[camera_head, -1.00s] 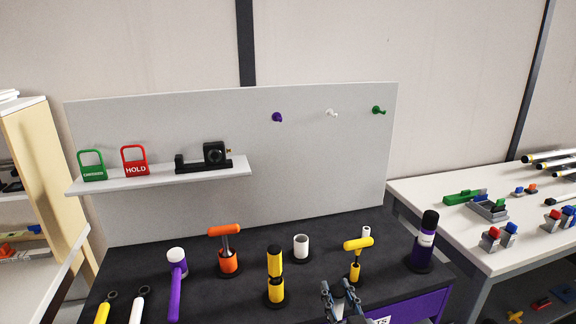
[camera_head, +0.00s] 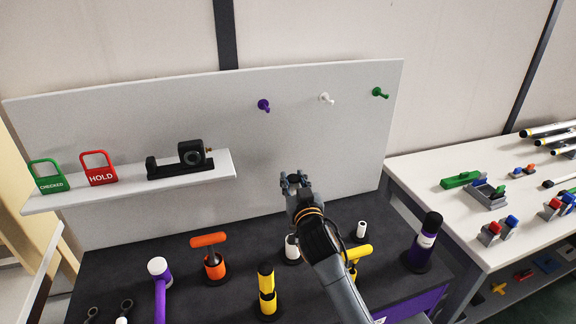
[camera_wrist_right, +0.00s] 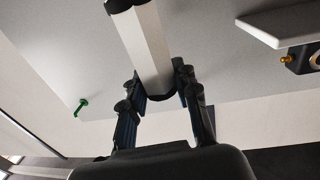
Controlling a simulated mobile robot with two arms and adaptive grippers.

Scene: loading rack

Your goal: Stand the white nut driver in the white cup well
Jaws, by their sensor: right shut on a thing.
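My right gripper (camera_head: 297,180) is raised in front of the pegboard, above the dark bench. In the right wrist view its fingers (camera_wrist_right: 160,110) are shut on a white faceted body with black ends, which I take to be the white nut driver (camera_wrist_right: 146,48). In the head view the held thing is mostly hidden by the gripper. The white cup well (camera_head: 291,247) stands on the bench below the gripper, partly covered by my right arm. My left gripper is not in view.
An orange T-handle tool (camera_head: 209,240), a yellow-black tool (camera_head: 266,281) and a purple-black one (camera_head: 427,235) stand on the bench. A small white cylinder (camera_head: 361,230) stands right of my arm, near a yellow T-handle (camera_head: 360,252). A shelf (camera_head: 130,187) juts out at left.

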